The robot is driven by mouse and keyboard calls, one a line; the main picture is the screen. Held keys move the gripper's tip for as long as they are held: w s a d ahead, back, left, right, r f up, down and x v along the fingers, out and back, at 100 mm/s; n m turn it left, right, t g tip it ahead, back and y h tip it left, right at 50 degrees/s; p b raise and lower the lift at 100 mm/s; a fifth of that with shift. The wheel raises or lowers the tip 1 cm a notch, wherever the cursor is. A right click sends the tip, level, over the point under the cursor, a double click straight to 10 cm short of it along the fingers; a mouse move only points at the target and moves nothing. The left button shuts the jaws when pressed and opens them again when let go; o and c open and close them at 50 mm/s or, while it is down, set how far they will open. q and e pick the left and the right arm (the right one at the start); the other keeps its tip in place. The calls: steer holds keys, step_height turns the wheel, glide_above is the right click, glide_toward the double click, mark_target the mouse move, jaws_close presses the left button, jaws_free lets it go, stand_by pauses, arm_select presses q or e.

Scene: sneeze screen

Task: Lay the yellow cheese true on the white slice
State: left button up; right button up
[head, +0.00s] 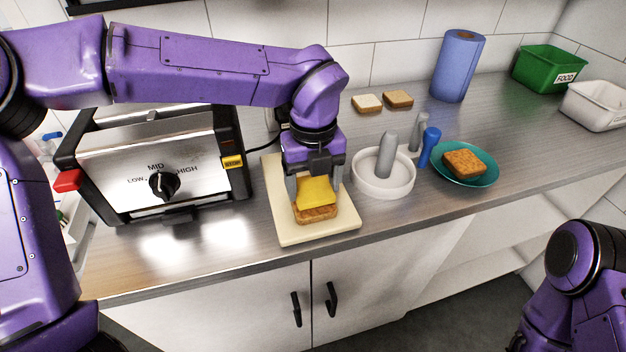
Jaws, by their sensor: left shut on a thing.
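My left gripper (316,187) points down over the cream cutting board (284,226) and is shut on the yellow cheese (316,192). The cheese looks tilted, its near edge lower, just over a bread slice (316,214) on the board. Only the brown near part of that slice shows; the cheese and gripper hide the rest, and I cannot tell whether the two touch. A pale-topped slice (367,103) lies at the back of the counter, beside a browner slice (398,98). My right gripper is out of view; only part of that arm shows at lower right.
A toaster (150,165) stands close left of the board. Beyond are a teal plate (489,170) with toast (464,163), a blue roll (458,66), a green bin (549,70) and a white bin (596,105).

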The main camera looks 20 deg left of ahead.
arm_select(q)
steer(key=shift+f+b, duration=0.8)
steer(key=shift+f, duration=0.25)
steer(key=o, duration=1.1)
step_height(320, 180, up, 11)
steer(key=shift+f, duration=0.2)
